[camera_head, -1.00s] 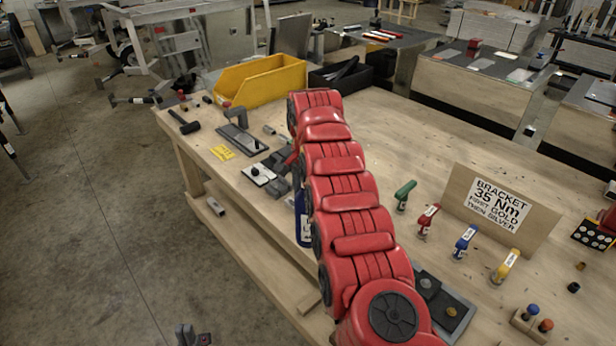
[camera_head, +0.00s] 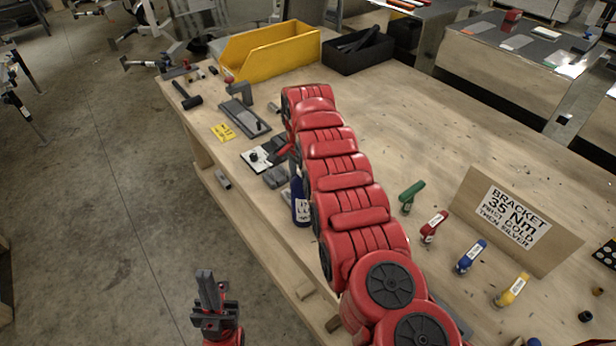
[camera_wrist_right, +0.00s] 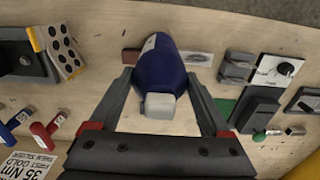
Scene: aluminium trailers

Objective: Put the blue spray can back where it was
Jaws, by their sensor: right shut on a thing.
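The blue spray can (camera_head: 300,204) is upright by the table's near-left edge in the head view, partly behind my right arm. Its white label faces the camera. In the right wrist view the blue can (camera_wrist_right: 162,66) has its pale cap towards the camera. My right gripper (camera_wrist_right: 163,76) is shut on it, one finger on each side. I cannot tell whether the can's base touches the wooden table (camera_head: 395,125). My left gripper (camera_head: 212,290) is over the floor, away from the table and empty; its fingers look close together, but any gap is unclear.
A yellow bin (camera_head: 268,52) and a black bin (camera_head: 358,52) stand behind. Coloured-handled tools and a bracket sign (camera_head: 512,215) are to the right.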

